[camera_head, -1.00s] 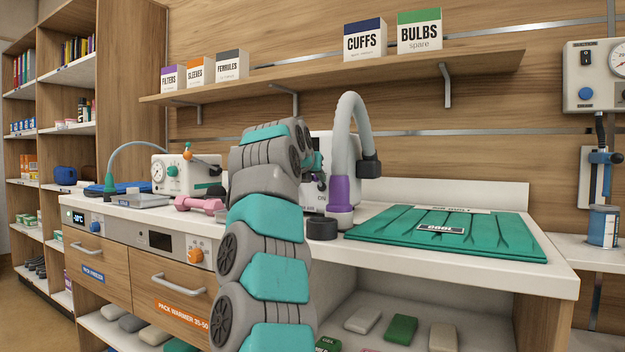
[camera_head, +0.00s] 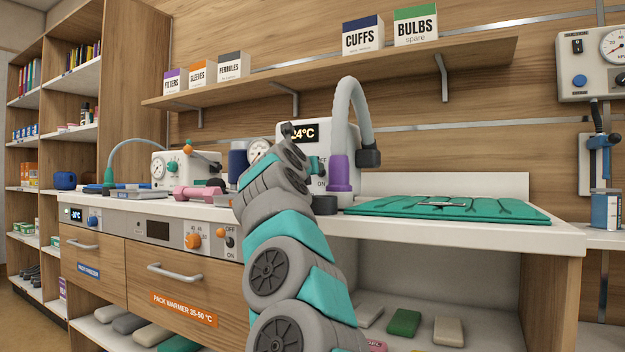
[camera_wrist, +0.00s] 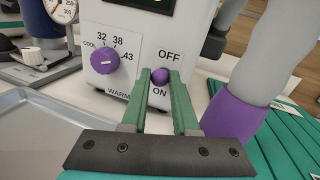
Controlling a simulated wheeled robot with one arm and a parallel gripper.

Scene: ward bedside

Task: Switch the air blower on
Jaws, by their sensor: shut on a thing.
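The air blower (camera_head: 343,138) is a white box on the counter with a lit display reading about 24°C, partly hidden by my arm. Its grey hose (camera_head: 351,95) arches over and has a purple collar (camera_head: 340,174). In the wrist view the blower front (camera_wrist: 187,36) carries a purple dial (camera_wrist: 105,60) marked 32, 38, 43. To its right is a switch with a purple round knob (camera_wrist: 161,75), OFF above and ON below. My gripper (camera_wrist: 161,84) is shut on this knob, one green finger on each side. I cannot tell which way the switch is set.
A teal pad (camera_head: 450,207) lies right of the blower, close to the hose. A pink dumbbell-shaped item (camera_head: 200,192) and a gauge device (camera_head: 172,170) stand to the left. A wooden shelf (camera_head: 340,75) with boxes runs above.

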